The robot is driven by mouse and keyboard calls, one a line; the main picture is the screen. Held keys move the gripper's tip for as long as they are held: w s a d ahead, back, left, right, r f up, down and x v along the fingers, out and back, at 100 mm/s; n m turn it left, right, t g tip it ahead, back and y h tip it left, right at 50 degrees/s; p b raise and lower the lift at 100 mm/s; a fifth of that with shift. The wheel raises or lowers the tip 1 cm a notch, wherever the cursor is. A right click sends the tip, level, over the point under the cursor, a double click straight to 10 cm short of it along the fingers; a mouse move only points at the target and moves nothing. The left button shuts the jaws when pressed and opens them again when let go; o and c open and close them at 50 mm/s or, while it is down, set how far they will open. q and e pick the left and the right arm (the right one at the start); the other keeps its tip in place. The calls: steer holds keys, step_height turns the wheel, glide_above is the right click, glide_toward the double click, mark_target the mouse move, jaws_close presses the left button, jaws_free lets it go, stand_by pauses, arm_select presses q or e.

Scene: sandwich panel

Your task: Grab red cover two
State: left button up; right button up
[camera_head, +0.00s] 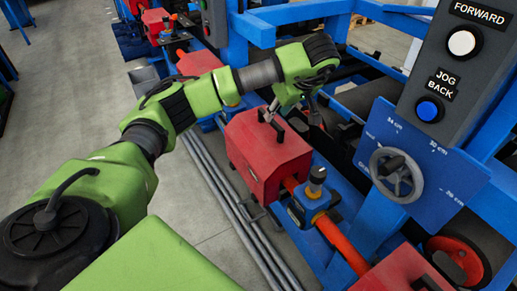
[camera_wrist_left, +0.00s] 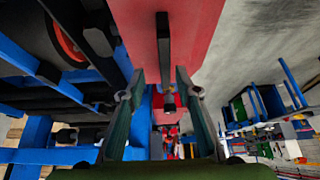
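A red box-shaped cover (camera_head: 262,165) with a black bar handle (camera_head: 272,124) sits on the orange pipe in the middle of the head view. My left gripper (camera_head: 288,112) is above it at the handle. In the left wrist view the red cover (camera_wrist_left: 205,20) fills the top middle, with the dark handle (camera_wrist_left: 163,50) running down its middle. My left gripper's fingers (camera_wrist_left: 160,80) are spread, one to each side of the handle line. I see no contact with the handle. Which cover is number two cannot be read. My right gripper is not in view.
More red covers stand at the lower right (camera_head: 405,272) and farther back (camera_head: 198,63). A blue clamp with a black knob (camera_head: 314,190) is beside the middle cover. A handwheel (camera_head: 396,176) and a grey button panel (camera_head: 450,60) are to the right. The floor at left is clear.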

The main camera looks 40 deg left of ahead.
arm_select(q)
steer(key=shift+s+a+f+p, duration=0.1)
steer(key=shift+a+f+p, duration=0.25)
steer(key=shift+f, duration=0.2)
steer(key=x, duration=0.2)
steer(key=p+x, duration=0.1)
steer(key=shift+s+a+f, duration=0.15)
steer(key=shift+a+f, duration=0.05)
steer(key=shift+f, duration=0.05)
steer(key=shift+a+f, duration=0.1)
steer(key=shift+f, duration=0.15)
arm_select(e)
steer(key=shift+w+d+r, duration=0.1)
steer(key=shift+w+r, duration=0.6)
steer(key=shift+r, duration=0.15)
arm_select(q)
steer(key=shift+f, duration=0.25)
steer(key=shift+c, duration=0.5)
jaws_close()
steer(key=shift+r, duration=0.1)
